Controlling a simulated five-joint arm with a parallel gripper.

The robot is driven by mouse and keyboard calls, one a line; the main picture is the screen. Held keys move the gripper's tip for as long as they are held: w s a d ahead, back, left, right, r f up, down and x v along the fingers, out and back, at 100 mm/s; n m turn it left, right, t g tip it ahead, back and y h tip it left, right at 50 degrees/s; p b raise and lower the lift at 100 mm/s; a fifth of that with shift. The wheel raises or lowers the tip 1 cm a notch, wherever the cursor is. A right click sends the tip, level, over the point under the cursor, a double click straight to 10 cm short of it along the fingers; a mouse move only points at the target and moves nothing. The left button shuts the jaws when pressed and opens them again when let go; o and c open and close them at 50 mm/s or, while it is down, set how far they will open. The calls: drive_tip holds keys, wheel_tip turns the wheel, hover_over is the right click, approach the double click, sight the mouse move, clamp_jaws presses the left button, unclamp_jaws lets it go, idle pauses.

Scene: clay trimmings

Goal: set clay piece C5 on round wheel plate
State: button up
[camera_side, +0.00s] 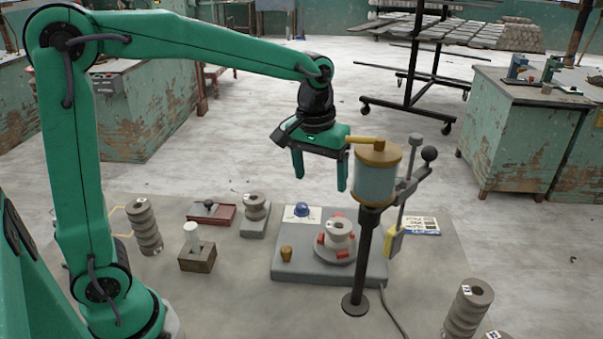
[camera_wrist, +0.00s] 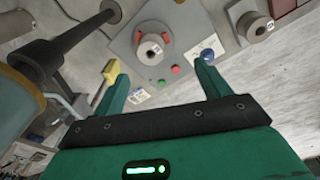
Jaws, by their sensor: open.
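The round wheel plate (camera_side: 322,255) is a grey disc on a grey machine base. A pale ring-shaped clay piece (camera_side: 339,232) stands upright on it among red blocks; it also shows in the wrist view (camera_wrist: 150,50). Its small label is too small to read, so I cannot tell whether it is C5. Another grey clay piece (camera_side: 255,205) stands on a grey block to the left, and also shows in the wrist view (camera_wrist: 256,27). My gripper (camera_side: 320,172) is open and empty, high above the machine base, with its fingers pointing down.
A blue-green canister (camera_side: 376,178) on a black post stands close right of my gripper. A lever with a black ball (camera_side: 429,154) is behind it. Ridged clay stacks stand at left (camera_side: 145,228) and front right (camera_side: 468,308). A wooden block (camera_side: 197,257) holds a white peg.

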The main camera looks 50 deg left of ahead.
drive_tip(key=s+a+m+t, duration=0.1)
drive_tip(key=s+a+t, duration=0.1)
drive_tip(key=s, duration=0.7)
drive_tip(key=s+a+r+m+t, duration=0.1)
drive_tip(key=s+a+m+t, duration=0.1)
drive_tip(key=s, duration=0.7)
drive_tip(key=shift+a+r+m, duration=0.25)
drive_tip(key=shift+a+m, duration=0.05)
drive_tip(key=shift+a, duration=0.35)
